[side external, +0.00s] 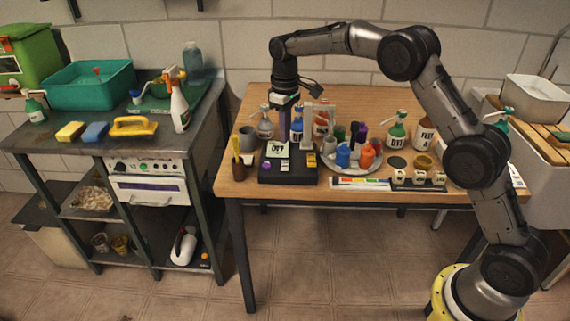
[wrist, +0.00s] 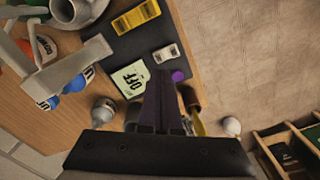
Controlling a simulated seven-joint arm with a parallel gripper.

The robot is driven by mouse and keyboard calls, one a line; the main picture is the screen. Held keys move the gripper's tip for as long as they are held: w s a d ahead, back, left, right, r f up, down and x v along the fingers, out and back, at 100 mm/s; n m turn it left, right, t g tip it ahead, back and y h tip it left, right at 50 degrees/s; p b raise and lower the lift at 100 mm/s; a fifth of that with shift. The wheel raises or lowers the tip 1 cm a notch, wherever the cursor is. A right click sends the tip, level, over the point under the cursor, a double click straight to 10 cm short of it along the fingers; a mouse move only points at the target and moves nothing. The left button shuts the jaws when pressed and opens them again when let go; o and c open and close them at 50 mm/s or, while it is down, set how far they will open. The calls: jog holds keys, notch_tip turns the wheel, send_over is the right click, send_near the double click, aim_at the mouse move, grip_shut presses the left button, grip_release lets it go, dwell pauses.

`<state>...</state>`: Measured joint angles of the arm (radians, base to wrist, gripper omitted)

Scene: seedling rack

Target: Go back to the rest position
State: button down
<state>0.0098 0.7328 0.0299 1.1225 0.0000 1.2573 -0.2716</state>
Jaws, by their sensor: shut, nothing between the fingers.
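My gripper (side external: 284,136) points straight down over the wooden table (side external: 385,95), above the back of a black base (side external: 290,179) that carries a pale green "OFF" card (side external: 278,151). In the wrist view, my gripper (wrist: 161,74) has its two dark fingers together with nothing between them. The tips appear close to the "OFF" card (wrist: 131,80) and a purple knob (wrist: 178,76) in that view. I cannot tell whether they touch anything.
A grey stand (side external: 309,118) rises right beside my gripper. A round tray (side external: 372,169) with several small bottles sits to the right. A brown cup (side external: 238,171) with a yellow-handled tool is at the left edge.

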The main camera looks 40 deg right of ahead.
jog(key=shift+r, duration=0.1)
jog(key=s+r+t, duration=0.2)
jog(key=s+r, duration=0.4)
jog(key=r, duration=0.3)
jog(key=s+r+t, duration=0.1)
jog(key=s+r, duration=0.4)
jog(key=r, duration=0.5)
jog(key=s+r+t, duration=0.2)
jog(key=s+r, duration=0.1)
jog(key=s, duration=1)
jog(key=s+f+m, duration=0.2)
jog(key=s+f, duration=1)
jog(key=s, duration=0.3)
jog(key=shift+s+a+m+t, duration=0.25)
jog(key=shift+m+t, duration=0.05)
jog(key=shift+m, duration=0.1)
